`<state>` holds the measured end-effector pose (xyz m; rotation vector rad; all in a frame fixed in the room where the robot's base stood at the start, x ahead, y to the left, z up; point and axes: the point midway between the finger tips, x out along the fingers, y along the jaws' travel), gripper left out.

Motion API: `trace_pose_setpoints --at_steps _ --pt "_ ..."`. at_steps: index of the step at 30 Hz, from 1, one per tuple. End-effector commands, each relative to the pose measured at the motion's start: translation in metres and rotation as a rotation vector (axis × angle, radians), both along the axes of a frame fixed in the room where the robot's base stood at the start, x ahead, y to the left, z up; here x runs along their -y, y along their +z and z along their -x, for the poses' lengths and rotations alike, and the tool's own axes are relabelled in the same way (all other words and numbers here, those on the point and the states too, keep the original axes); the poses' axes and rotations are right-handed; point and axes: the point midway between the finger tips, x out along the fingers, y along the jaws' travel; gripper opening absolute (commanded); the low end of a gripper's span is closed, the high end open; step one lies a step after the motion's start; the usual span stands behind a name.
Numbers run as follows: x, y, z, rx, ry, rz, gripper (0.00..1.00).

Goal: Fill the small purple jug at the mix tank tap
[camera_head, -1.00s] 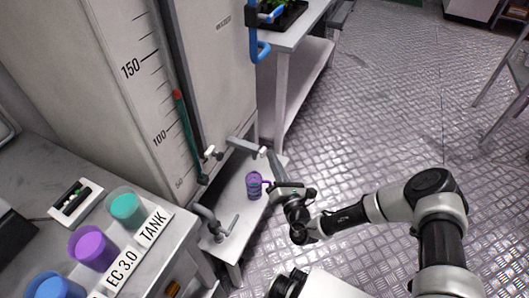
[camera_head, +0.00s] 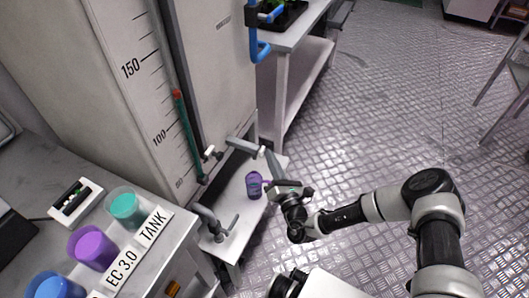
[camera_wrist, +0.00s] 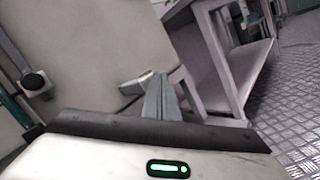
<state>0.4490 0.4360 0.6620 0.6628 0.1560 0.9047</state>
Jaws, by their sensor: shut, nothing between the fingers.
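The small purple jug (camera_head: 254,186) stands upright on the low white shelf beside the tall tank (camera_head: 226,85). A grey tap (camera_head: 240,144) with a pale end sticks out from the tank above the jug. My gripper (camera_head: 269,156) is shut and empty, with its fingertips close to the tap's outer end and its body right of the jug. In the wrist view the closed fingers (camera_wrist: 161,92) point at the tank, beside the pale tap end (camera_wrist: 135,83). Contact cannot be told. The jug is not visible in the wrist view, and its contents cannot be made out.
A second tap (camera_head: 214,222) stands at the shelf's near end. A grey counter (camera_head: 160,250) at left holds teal, purple and blue cups. A white table (camera_head: 290,40) with a plant tray stands behind.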

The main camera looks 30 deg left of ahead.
Motion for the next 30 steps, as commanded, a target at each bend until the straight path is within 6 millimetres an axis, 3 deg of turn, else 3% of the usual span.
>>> trace_pose_setpoints --at_steps 18,30 --pt "-0.003 0.000 0.001 -0.001 0.002 0.000 0.00" --pt "0.015 0.000 0.000 -0.001 0.002 0.000 0.00"
